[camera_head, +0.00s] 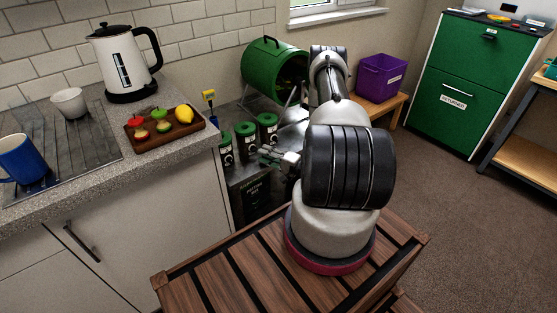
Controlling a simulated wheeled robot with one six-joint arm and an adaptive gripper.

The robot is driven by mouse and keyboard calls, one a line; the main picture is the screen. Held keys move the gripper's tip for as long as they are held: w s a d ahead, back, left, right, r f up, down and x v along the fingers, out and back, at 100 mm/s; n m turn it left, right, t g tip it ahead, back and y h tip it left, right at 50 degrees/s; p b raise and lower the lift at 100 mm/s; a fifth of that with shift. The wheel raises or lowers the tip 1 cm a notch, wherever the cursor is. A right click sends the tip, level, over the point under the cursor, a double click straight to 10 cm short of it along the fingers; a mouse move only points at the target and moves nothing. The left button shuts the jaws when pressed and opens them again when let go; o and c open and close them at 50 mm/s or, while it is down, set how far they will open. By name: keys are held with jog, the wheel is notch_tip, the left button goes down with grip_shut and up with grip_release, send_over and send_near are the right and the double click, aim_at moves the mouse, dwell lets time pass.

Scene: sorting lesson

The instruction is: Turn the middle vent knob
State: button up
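Several dark cylinders with green tops stand in a row beside the counter's end, each with a small pale round fitting on its front that may be a knob. The middle cylinder (245,138) stands between the left one (226,150) and the right one (267,127). My gripper (266,155) is small in view, just in front and to the right of the middle cylinder. Its fingers point left toward the row. I cannot tell whether it touches a knob or how far its fingers are apart. My own arm hides the area right of the row.
A grey counter (180,150) at left holds a kettle (122,62), a wooden board (160,140) with fruit and a blue mug (22,158). A green drum (262,62) stands behind the row. A purple bin (380,76) sits on a bench. Carpet at right is clear.

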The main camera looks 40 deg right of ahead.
jog(key=v, duration=0.9)
